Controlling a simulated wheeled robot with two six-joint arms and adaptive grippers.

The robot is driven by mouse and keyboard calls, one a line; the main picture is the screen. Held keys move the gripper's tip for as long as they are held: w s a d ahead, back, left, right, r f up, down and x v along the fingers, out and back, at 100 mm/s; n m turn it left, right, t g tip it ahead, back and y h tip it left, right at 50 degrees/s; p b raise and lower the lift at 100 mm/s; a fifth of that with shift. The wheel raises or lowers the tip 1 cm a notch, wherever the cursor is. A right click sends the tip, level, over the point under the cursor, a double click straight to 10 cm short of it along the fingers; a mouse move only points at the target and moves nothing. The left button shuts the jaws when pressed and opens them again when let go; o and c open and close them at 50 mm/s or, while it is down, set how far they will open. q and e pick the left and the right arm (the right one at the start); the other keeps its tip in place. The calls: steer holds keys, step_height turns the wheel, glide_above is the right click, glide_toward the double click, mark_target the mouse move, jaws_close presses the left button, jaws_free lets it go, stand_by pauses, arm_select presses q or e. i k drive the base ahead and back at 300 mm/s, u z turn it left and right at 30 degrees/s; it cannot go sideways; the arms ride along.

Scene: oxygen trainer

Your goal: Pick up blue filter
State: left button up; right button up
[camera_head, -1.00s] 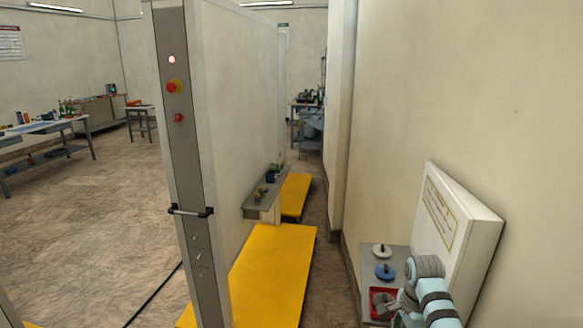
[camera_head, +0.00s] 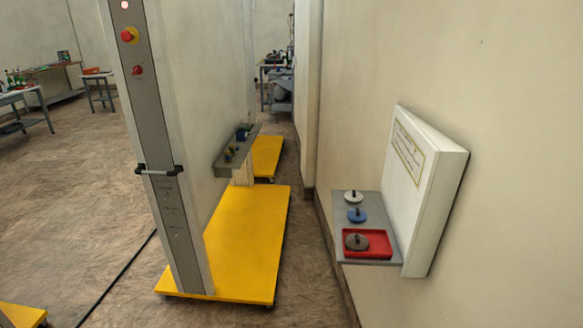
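The blue filter (camera_head: 357,215) is a small blue disc with a dark knob on top. It sits on a grey wall shelf (camera_head: 371,198) at the right, between a white disc (camera_head: 353,197) and a red tray (camera_head: 379,242). A grey-brown disc (camera_head: 357,242) with a dark knob lies in the red tray. Neither of my grippers is in the picture now.
A white panel (camera_head: 413,190) with a framed notice stands beside the shelf, against the right wall. A tall partition with a red button (camera_head: 129,35) stands on a yellow base (camera_head: 245,245) at the left. A strip of bare floor runs between base and wall.

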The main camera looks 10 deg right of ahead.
mark_target(358, 216)
steer(key=u, duration=0.65)
steer(key=i, duration=1.45)
steer(key=z, duration=2.45)
